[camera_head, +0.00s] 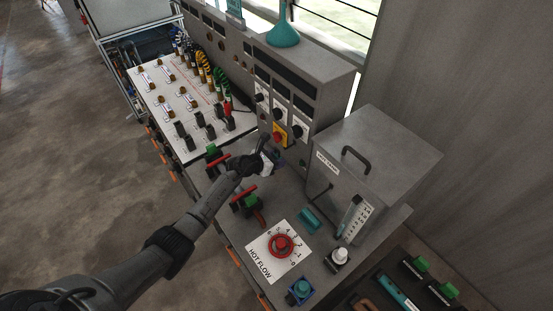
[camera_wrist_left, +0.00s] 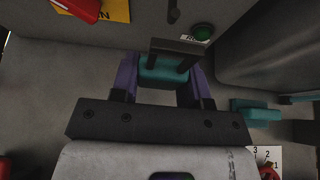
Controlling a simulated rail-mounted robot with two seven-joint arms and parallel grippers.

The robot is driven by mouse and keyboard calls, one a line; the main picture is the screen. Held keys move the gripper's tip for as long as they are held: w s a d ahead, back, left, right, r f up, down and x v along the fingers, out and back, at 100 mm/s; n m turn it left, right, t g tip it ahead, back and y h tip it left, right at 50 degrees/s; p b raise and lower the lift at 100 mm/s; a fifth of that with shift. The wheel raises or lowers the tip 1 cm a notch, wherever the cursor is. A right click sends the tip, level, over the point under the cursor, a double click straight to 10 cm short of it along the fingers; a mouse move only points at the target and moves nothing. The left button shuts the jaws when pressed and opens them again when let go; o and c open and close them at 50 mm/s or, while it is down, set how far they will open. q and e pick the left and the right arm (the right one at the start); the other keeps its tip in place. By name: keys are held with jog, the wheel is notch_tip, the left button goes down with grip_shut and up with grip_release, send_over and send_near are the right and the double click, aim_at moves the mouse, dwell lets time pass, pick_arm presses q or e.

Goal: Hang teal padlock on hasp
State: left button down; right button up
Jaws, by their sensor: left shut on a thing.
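My left gripper (camera_wrist_left: 164,80) is shut on the teal padlock (camera_wrist_left: 163,72), whose body sits between the two purple fingers in the left wrist view. Its dark square shackle (camera_wrist_left: 178,46) points away from the gripper, toward the grey panel. In the head view my left gripper (camera_head: 271,160) is at the foot of the upright control panel, and I cannot make out the padlock there. A dark upright piece (camera_wrist_left: 173,12) shows on the panel ahead of the shackle, apart from it; I cannot tell whether it is the hasp. My right gripper is not in view.
A teal block (camera_head: 310,220) lies on the bench right of the gripper, before a grey box (camera_head: 375,150). A red-and-yellow switch (camera_head: 279,136) and a green button (camera_wrist_left: 203,33) are close by. Red-handled valves (camera_head: 245,198) and the HOT FLOW dial (camera_head: 282,244) stand nearer.

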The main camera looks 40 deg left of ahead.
aim_at(294, 153)
pick_arm(q)
jog(key=shift+w, duration=0.1)
jog(key=shift+w+d+f+b, duration=0.1)
jog(key=shift+w+d+b, duration=0.1)
jog(key=shift+w+b, duration=0.4)
jog(key=shift+w+d+r+b, duration=0.1)
jog(key=shift+w+d+b, duration=0.2)
jog(key=shift+w, duration=0.5)
jog(key=shift+w+d+f+b, duration=0.1)
jog(key=shift+w+d+b, duration=0.05)
jog(key=shift+w+b, duration=0.45)
jog(key=shift+w+d, duration=0.1)
jog(key=shift+w, duration=0.45)
jog(key=shift+f+b, duration=0.25)
jog(key=shift+b, duration=0.1)
jog(key=shift+f+b, duration=0.3)
